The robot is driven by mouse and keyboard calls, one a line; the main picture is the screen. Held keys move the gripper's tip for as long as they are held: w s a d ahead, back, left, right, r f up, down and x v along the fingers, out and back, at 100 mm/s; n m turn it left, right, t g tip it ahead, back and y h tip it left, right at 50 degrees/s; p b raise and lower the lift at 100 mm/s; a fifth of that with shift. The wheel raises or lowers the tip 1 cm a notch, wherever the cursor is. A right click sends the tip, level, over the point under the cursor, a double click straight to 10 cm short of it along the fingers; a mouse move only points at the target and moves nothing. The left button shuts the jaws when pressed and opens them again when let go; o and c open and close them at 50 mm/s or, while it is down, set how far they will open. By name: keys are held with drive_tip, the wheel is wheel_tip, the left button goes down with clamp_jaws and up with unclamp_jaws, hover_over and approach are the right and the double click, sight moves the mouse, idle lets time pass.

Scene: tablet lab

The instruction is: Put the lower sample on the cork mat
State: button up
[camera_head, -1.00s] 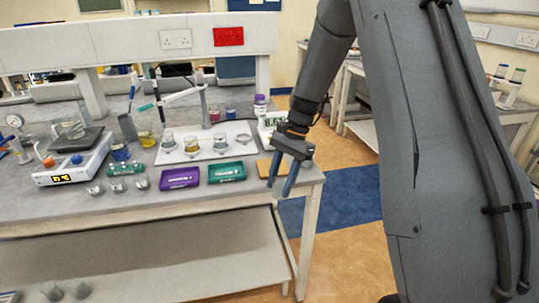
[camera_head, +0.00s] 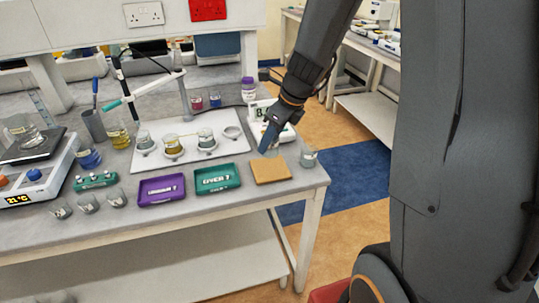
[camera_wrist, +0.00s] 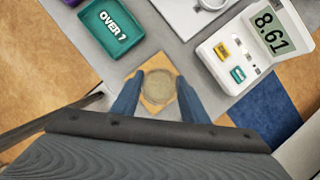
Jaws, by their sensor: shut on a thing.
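My gripper (camera_head: 268,143) points down over the back of the cork mat (camera_head: 271,172), at the right end of the bench. In the wrist view, its two blue fingers (camera_wrist: 160,95) are shut on a round glass beaker (camera_wrist: 159,86). The mat (camera_wrist: 159,109) shows around and below the beaker. In the head view the fingers mostly hide this beaker, and I cannot tell whether its base touches the mat.
A meter (camera_wrist: 240,50) reading 8.61 stands behind the mat. A green tray marked OVER 7 (camera_head: 217,179) and a purple tray (camera_head: 161,191) lie to the left. A white board (camera_head: 190,151) holds several beakers and an electrode stand. The bench's right edge is close.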

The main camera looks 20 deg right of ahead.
sight(270, 153)
drive_tip(key=shift+f, duration=2.6)
drive_tip(key=shift+f+b, duration=0.15)
drive_tip(key=shift+b, duration=0.15)
drive_tip(key=o, duration=1.1)
drive_tip(key=shift+c, duration=0.2)
